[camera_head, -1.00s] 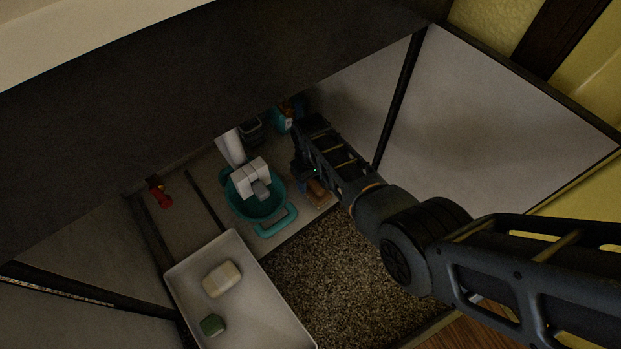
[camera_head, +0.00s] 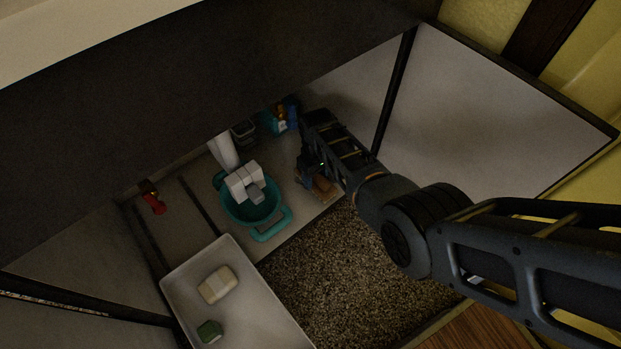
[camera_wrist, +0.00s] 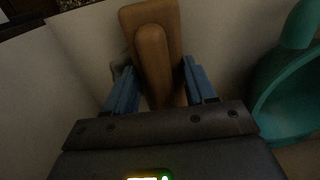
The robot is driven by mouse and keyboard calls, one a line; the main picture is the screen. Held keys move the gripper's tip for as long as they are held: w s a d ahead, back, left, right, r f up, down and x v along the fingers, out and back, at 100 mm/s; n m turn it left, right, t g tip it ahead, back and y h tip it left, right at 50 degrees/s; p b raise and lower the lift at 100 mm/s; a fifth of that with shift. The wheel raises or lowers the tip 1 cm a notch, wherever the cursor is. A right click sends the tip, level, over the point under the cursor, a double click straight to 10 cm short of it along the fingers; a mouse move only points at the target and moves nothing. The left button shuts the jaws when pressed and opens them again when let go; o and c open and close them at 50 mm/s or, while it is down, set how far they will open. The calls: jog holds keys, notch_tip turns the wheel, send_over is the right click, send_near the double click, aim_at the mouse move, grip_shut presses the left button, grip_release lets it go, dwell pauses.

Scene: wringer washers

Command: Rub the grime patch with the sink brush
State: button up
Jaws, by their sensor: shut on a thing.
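The sink brush (camera_wrist: 153,60) has a brown wooden body and shows between my blue fingers in the wrist view. My gripper (camera_wrist: 155,88) is shut on it. In the head view my gripper (camera_head: 312,176) is low inside the cabinet, right of the teal bucket, and partly hidden by my own arm. The brush (camera_head: 323,187) shows there as a small brown shape close to the cabinet floor. I cannot tell whether it touches the floor. I cannot make out a grime patch clearly in either view; the light is dim.
The teal bucket (camera_head: 272,227) stands left of my gripper, under a white pipe (camera_head: 224,151). A white tray (camera_head: 245,283) holds a pale bar (camera_head: 217,284) and a green block (camera_head: 209,330). Blue bottles (camera_head: 276,123) stand behind. A red-handled thing (camera_head: 153,203) is far left.

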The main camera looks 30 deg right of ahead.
jog(key=shift+w+d+f, duration=0.1)
jog(key=shift+w+d, duration=0.1)
jog(key=shift+d, duration=0.85)
jog(key=shift+w+d, duration=0.2)
jog(key=shift+d, duration=0.85)
jog(key=shift+w+d, duration=0.2)
jog(key=shift+d, duration=0.75)
jog(key=shift+w+d, duration=0.15)
jog(key=shift+d, duration=0.8)
jog(key=shift+w+a, duration=0.1)
jog(key=shift+w, duration=0.65)
jog(key=shift+a, duration=0.15)
